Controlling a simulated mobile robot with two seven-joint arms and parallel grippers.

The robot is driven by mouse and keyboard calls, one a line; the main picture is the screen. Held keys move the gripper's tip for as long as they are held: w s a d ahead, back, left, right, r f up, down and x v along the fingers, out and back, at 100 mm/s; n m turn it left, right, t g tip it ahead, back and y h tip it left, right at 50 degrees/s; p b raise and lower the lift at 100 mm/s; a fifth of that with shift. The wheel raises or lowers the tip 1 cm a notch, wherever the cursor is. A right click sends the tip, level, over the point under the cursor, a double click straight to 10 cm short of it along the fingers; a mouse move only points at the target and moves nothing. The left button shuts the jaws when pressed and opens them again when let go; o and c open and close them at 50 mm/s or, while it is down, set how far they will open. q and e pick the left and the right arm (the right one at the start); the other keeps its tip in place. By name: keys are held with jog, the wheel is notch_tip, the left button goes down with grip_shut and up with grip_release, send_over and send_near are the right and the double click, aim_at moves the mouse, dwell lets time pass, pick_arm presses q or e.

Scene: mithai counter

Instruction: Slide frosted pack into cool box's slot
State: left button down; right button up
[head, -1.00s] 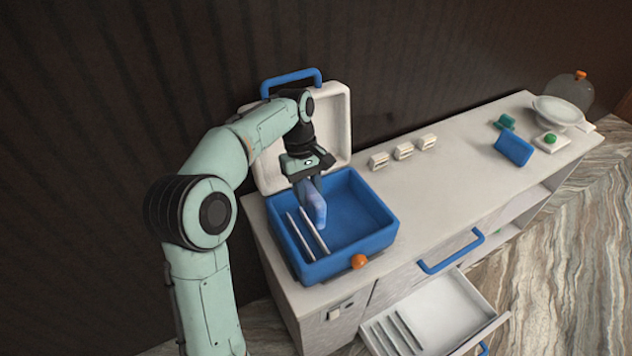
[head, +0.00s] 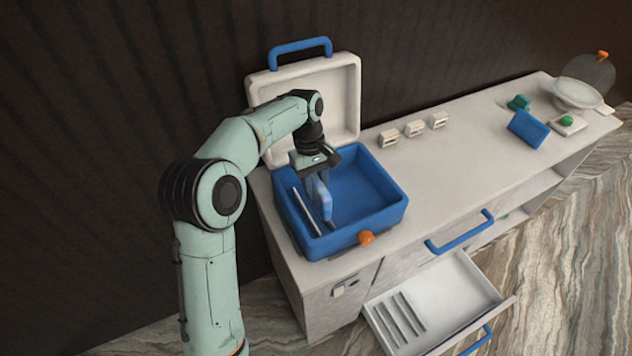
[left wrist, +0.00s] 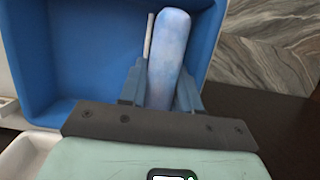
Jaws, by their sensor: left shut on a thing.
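The frosted pack (head: 325,205) is a pale blue, cloudy slab. My left gripper (head: 319,180) is shut on it and holds it upright inside the open blue cool box (head: 385,217), towards its left side. In the left wrist view the pack (left wrist: 168,55) stands between the two fingers (left wrist: 162,92). A thin white divider (head: 305,212) of the slot shows left of the pack in the head view; the other is mostly hidden by the pack. One divider (left wrist: 149,38) shows beside the pack in the left wrist view. I cannot tell how low the pack's bottom edge is between the dividers.
The box's white lid (head: 347,100) stands open behind. An orange knob (head: 366,238) is on the box's front. An open drawer (head: 440,290) with dividers juts out below. Small white blocks (head: 414,129) and a blue block (head: 528,129) stand on the counter (head: 460,145).

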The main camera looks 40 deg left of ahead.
pick_arm(q)
jog(key=shift+a+b+x, duration=0.2)
jog(key=shift+b+x, duration=0.15)
jog(key=shift+x, duration=0.5)
jog(key=shift+w+f+b, duration=0.1)
jog(key=shift+f+b, duration=0.6)
jog(key=shift+f, duration=1.6)
pick_arm(e)
jog(key=shift+s+f, duration=0.6)
jog(key=shift+f, duration=0.2)
jog(key=shift+s+f, duration=0.6)
jog(key=shift+f, duration=0.2)
pick_arm(q)
jog(key=c, duration=0.7)
grip_release()
jog(key=p+v, duration=0.3)
jog(key=v, duration=1)
jog(key=shift+r, duration=0.2)
pick_arm(e)
jog(key=w+r, duration=0.3)
jog(key=r, duration=0.1)
jog(key=shift+w+r, duration=0.3)
jog(key=shift+w, duration=0.1)
